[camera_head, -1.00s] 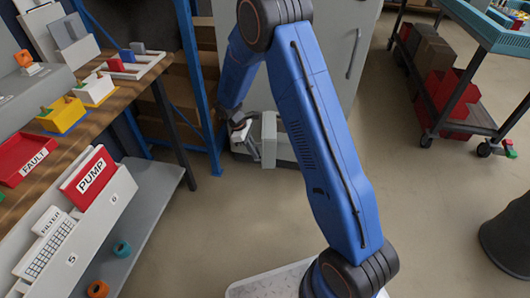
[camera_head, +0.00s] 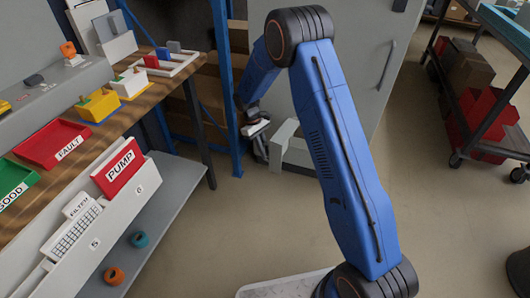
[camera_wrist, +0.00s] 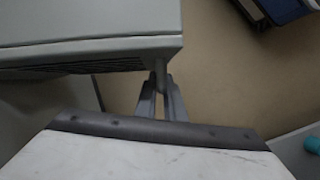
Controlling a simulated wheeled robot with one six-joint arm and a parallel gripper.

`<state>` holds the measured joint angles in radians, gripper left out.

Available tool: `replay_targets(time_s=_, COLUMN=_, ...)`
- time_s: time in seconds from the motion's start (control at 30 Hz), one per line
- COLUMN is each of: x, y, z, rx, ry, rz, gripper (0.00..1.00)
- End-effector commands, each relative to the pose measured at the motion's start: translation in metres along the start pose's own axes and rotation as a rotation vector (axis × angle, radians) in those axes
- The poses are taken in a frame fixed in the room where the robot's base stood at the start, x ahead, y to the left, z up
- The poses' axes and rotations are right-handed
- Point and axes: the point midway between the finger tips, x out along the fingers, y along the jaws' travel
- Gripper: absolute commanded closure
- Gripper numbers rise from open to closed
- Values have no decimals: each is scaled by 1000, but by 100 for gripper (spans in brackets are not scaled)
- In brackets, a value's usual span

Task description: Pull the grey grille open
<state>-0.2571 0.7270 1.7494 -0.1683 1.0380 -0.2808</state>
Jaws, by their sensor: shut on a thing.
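The grey grille (camera_head: 283,142) stands low at the foot of the grey cabinet, in the head view's middle, partly behind my blue arm. Its pale top and slatted underside (camera_wrist: 90,35) fill the upper left of the wrist view. My gripper (camera_head: 258,128) is at the grille's left side in the head view. In the wrist view my gripper (camera_wrist: 160,88) has its fingers closed on a small grey tab at the grille's near corner. The exact contact is dim. The grille appears to stand out from the cabinet, but how far I cannot tell.
A blue rack post (camera_head: 226,90) stands close to the left of my gripper. The workbench (camera_head: 170,85) with trays and the lower shelf (camera_head: 170,215) are at left. A blue cart (camera_head: 500,40) is at right. The floor (camera_head: 250,225) in front is clear.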

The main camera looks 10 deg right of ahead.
Motion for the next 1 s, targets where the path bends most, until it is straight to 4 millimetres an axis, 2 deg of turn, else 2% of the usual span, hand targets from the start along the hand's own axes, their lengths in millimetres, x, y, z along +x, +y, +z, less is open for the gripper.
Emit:
replay_targets(time_s=0.17, x=0, y=0, z=0, rx=-1, ry=0, rz=0, gripper=100)
replay_targets(time_s=0.2, x=0, y=0, z=0, rx=-1, ry=0, rz=0, gripper=86)
replay_targets(time_s=0.27, x=0, y=0, z=0, rx=-1, ry=0, rz=1, gripper=72)
replay_targets(time_s=0.67, x=-5, y=0, z=0, rx=-1, ry=1, rz=1, gripper=72)
replay_targets(time_s=0.77, x=-17, y=0, z=-1, rx=-2, ry=3, rz=2, gripper=72)
replay_targets(time_s=1.0, x=-61, y=0, z=0, rx=-2, ry=3, rz=2, gripper=72)
